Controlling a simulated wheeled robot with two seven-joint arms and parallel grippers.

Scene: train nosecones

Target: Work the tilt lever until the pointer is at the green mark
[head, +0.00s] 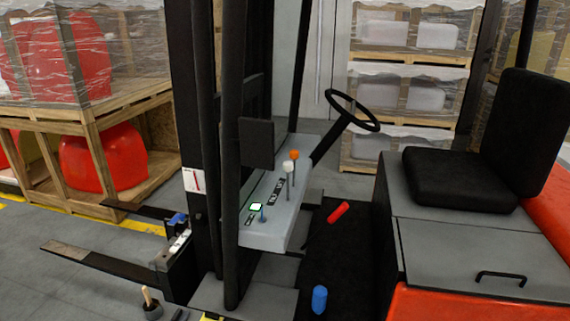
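A forklift's grey lever console (262,226) stands in the middle. On it are a lever with an orange knob (295,155) and one with a white knob (288,167). Dark labels (276,190) lie by the levers, too small to read, so I cannot tell which is the tilt lever. A white plate (194,181) on the mast carries a red slanted line, possibly the pointer. I cannot make out a green mark on it. Neither gripper is in view.
A steering wheel (352,110) and black seat (462,180) are right of the console. A red cylinder (338,211) and blue bottle-like object (320,298) lie or stand on the dark floor. Forks (95,262) point left. Wooden crates (120,150) stand behind at left.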

